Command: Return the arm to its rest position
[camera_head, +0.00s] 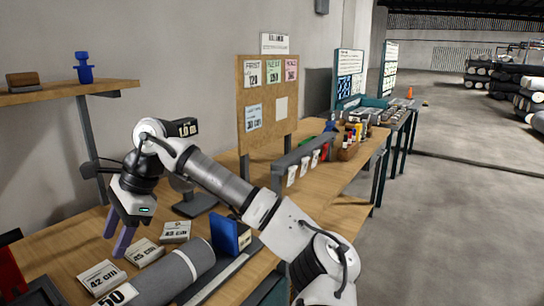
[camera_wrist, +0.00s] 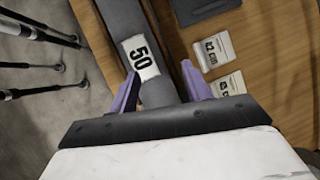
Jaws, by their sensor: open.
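My gripper (camera_head: 119,234) hangs above the left part of the wooden workbench (camera_head: 215,226), pointing down with its purple fingers apart and nothing between them. In the wrist view the open fingers (camera_wrist: 158,92) frame a grey roll below, marked with a "50" label. That grey roll (camera_head: 172,274) lies on the bench just in front and right of my gripper in the head view. My white and grey arm reaches in from the lower right and bends at the elbow above the bench.
Cards reading "42 cm" (camera_head: 102,278) and "45 cm" (camera_head: 145,253) lie beside the roll. A blue block (camera_head: 230,235) stands near it. A corkboard (camera_head: 268,100) rises behind the bench. Open floor (camera_head: 450,210) is at right.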

